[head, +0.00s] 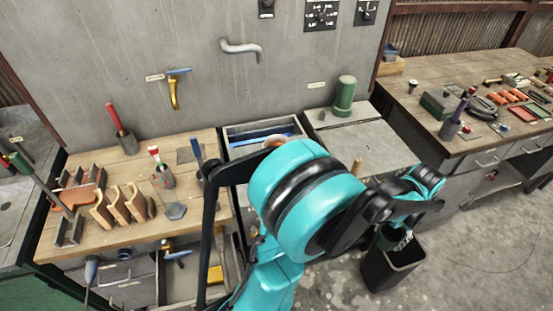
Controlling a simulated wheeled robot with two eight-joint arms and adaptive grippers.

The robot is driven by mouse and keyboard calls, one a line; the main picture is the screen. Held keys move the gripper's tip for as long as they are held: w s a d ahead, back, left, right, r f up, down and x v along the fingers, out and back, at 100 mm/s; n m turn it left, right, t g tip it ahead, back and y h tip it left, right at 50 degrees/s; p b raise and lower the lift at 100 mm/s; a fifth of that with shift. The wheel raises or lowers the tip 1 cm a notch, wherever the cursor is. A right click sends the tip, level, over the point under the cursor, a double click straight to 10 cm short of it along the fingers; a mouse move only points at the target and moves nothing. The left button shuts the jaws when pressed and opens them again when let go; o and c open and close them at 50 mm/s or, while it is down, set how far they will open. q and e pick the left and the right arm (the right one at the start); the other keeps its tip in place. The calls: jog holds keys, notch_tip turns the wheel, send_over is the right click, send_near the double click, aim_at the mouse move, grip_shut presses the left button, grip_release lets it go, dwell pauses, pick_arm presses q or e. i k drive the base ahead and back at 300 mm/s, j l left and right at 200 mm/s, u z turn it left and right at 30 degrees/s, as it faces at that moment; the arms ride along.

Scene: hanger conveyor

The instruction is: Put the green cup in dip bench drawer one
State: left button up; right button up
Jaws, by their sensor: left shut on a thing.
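My left gripper (397,238) is at the right of my teal arm, low over a dark bin. It is shut on a small dark green thing (387,238), which looks like the green cup; my gripper hides much of it. A taller green cylinder (345,92) stands upright on the grey bench top at the back. An open drawer (180,290) in the wooden bench at the lower left holds a blue-handled tool and a yellow thing. I cannot tell which drawer is dip bench drawer one. My right gripper is not in view.
The dark open bin (392,272) stands on the floor below my left gripper. A wooden bench (120,228) at left carries clamps and tool cups. Another bench (420,112) at right carries many small parts. My arm hides part of the middle bench. Floor at right is clear.

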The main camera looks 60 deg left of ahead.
aim_at(185, 282)
jog(key=k+u, duration=0.1)
jog(key=k, duration=0.6)
jog(key=k+j+u, duration=0.1)
jog(key=k, duration=0.6)
jog(key=j, duration=0.1)
